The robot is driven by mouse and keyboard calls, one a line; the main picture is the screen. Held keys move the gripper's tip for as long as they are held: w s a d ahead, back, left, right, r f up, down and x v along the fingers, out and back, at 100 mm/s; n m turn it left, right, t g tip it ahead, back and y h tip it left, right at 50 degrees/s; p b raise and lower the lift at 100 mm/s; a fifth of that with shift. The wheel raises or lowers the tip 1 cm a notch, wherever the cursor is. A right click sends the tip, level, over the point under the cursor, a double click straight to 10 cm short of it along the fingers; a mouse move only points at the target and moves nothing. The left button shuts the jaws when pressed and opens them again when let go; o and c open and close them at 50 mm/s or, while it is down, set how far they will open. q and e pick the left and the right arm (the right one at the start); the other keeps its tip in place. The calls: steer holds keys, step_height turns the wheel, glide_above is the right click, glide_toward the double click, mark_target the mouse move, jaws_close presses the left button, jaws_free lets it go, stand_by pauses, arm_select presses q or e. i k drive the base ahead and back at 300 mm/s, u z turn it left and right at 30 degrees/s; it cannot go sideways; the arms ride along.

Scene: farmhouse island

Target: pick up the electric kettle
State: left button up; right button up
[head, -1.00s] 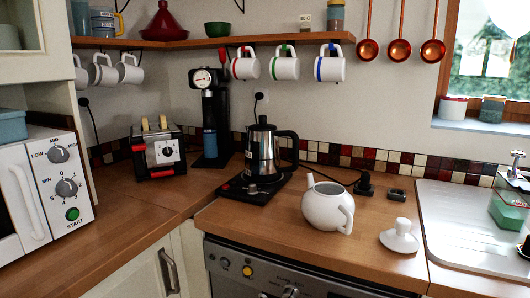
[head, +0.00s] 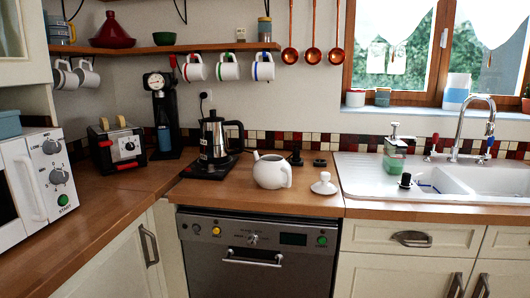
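The electric kettle (head: 213,137) is a steel jug with a black lid and a black handle on its right side. It stands upright on a black base (head: 207,168) on the wooden counter, left of the white teapot. Neither of my grippers shows in the head view, and nothing is touching the kettle.
A white teapot (head: 271,171) stands close to the right of the kettle, with its lid (head: 324,184) beside it. A black coffee device (head: 163,116) and a toaster (head: 116,145) stand to the left. Mugs (head: 229,67) hang above. The counter front (head: 215,194) is clear.

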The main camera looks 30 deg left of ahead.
mark_target(214, 147)
steer(key=u, duration=1.35)
steer(key=i, duration=0.8)
